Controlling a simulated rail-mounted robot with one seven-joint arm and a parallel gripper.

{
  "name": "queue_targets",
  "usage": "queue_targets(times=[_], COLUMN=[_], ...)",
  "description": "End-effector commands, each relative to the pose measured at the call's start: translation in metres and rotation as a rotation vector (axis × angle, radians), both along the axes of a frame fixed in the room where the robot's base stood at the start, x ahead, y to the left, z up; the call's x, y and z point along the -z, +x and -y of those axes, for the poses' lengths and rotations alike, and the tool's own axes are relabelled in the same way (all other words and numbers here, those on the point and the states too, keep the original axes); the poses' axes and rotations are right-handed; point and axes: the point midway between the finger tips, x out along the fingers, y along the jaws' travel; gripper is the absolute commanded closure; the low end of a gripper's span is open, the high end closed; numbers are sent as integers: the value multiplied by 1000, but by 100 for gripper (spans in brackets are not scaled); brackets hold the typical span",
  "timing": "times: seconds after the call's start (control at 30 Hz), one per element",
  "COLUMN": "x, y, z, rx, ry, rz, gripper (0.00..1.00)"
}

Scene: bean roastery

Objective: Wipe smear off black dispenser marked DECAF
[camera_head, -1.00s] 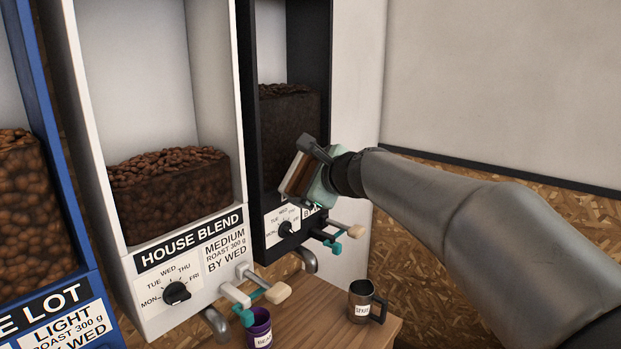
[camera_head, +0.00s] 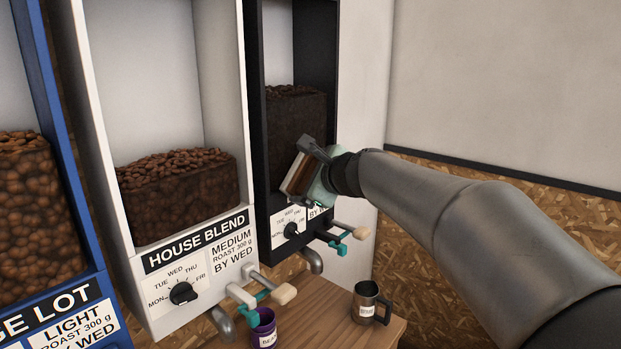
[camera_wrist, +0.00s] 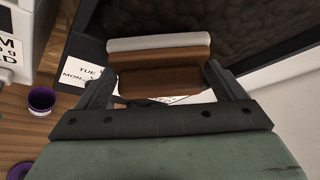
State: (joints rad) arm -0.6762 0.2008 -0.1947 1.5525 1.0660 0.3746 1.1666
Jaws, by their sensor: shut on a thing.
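The black dispenser (camera_head: 261,130) stands at the back right, dark beans behind its clear front. Its name label is mostly hidden by my gripper, so DECAF cannot be read. No smear shows; the area behind my gripper is hidden.
The white HOUSE BLEND dispenser (camera_head: 196,246) and a blue dispenser (camera_head: 75,297) stand to the left. Handles (camera_head: 345,238) and a spout (camera_head: 313,262) project below my gripper. A purple cup (camera_head: 263,330) and a metal mug (camera_head: 368,303) stand on the wooden table (camera_head: 318,318).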

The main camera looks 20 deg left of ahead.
Motion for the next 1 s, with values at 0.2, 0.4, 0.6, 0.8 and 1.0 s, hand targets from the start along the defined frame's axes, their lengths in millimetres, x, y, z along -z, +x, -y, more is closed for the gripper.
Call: queue_targets(times=[0.2,0.4,0.6,0.8,1.0], x=[1,0,-1,-1,-1], y=[18,32,35,26,9], z=[8,15,12,8,-1], rx=[3,2,0,-2,-3], ry=[-1,1,1,1,1], rz=[1,0,-1,0,-1], gripper=[28,28,28,28,28])
